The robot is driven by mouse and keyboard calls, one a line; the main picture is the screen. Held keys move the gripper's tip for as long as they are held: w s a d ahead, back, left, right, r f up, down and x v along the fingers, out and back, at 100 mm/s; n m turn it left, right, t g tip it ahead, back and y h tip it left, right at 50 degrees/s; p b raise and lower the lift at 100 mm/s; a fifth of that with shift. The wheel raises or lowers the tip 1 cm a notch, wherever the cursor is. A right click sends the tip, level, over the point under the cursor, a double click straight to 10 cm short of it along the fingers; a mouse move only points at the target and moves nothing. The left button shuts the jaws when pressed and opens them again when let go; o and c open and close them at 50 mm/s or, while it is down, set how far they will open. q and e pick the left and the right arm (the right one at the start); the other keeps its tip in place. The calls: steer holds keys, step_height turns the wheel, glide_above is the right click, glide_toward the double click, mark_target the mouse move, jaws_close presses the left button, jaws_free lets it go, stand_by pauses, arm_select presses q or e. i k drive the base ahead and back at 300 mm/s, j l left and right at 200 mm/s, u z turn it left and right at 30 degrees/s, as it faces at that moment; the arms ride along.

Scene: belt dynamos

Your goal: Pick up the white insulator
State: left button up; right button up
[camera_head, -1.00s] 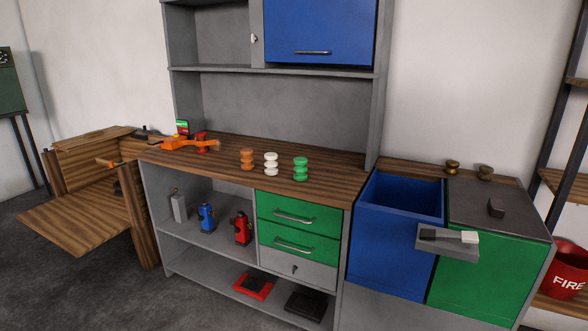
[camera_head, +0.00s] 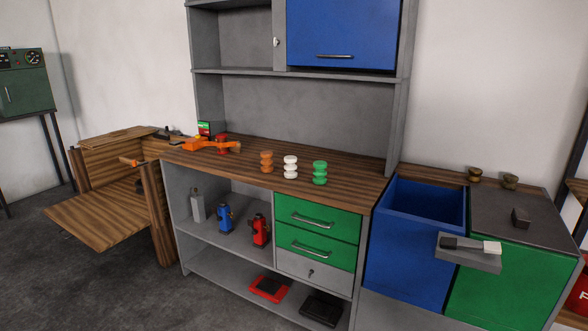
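The white insulator (camera_head: 290,167) stands upright on the wooden worktop (camera_head: 340,187) of the grey workbench. It has a stacked, ribbed shape. A brown-orange insulator (camera_head: 267,161) stands to its left and a green insulator (camera_head: 320,172) to its right, each apart from it. Nothing hides the white insulator. Neither of my grippers shows in the head view.
Below the worktop are green drawers (camera_head: 317,227) and open shelves with blue and red bottle-like objects (camera_head: 225,218). An orange tool (camera_head: 205,145) lies at the worktop's left. An open blue bin (camera_head: 410,245) stands right. Grey floor (camera_head: 70,270) is free in front.

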mark_target(289, 167)
steer(key=i+j+z, duration=0.1)
steer(key=z, duration=0.7)
steer(key=i+j+z, duration=0.5)
steer(key=j, duration=0.65)
steer(key=i+j+z, duration=0.15)
steer(key=j, duration=0.2)
